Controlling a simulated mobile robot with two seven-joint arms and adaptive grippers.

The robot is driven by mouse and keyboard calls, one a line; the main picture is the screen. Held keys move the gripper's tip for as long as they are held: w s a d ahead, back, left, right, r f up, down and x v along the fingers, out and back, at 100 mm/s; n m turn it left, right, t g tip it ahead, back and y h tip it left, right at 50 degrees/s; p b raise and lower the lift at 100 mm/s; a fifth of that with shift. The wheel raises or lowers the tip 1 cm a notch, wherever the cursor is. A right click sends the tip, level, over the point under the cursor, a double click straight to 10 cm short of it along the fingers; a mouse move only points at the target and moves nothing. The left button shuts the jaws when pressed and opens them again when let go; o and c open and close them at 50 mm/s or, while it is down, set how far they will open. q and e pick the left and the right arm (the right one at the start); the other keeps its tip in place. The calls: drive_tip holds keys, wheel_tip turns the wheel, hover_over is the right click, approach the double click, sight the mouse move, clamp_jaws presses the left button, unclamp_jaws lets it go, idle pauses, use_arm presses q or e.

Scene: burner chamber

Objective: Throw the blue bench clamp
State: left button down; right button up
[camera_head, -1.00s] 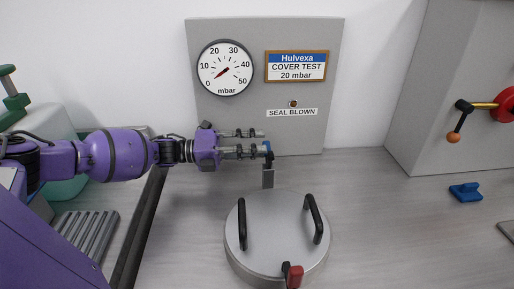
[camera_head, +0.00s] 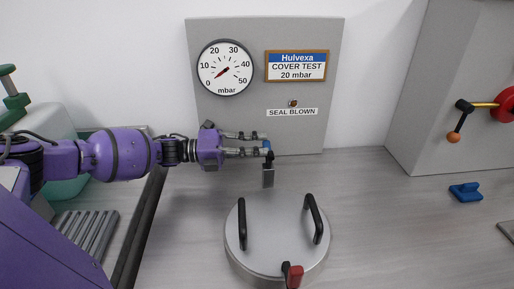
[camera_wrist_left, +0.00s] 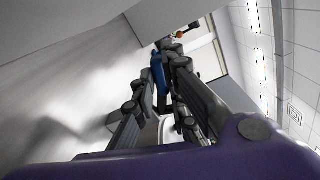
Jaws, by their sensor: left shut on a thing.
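The blue bench clamp stands upright behind the round grey lid (camera_head: 275,228). My left gripper (camera_head: 262,146) reaches in from the left, shut on the blue handle. In the left wrist view, the blue handle (camera_wrist_left: 159,74) shows between the fingers (camera_wrist_left: 165,85). The clamp's foot is hard to make out behind the lid. My right gripper is in neither view.
A red-handled clamp (camera_head: 293,275) is at the lid's front edge, and two black handles stand on the lid. Behind is a grey panel (camera_head: 265,130) with a gauge (camera_head: 225,68), its needle near 0. A small blue block (camera_head: 465,192) lies right on the open bench.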

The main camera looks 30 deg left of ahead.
use_arm(q)
drive_tip(key=shift+r, duration=0.1)
drive_tip(key=s+d+r+m+p, duration=0.1)
drive_tip(key=s+m, duration=0.4)
drive_tip(key=m, duration=0.9)
drive_tip(key=d+r, duration=0.1)
drive_tip(key=d, duration=0.1)
drive_tip(key=shift+d+r, duration=0.4)
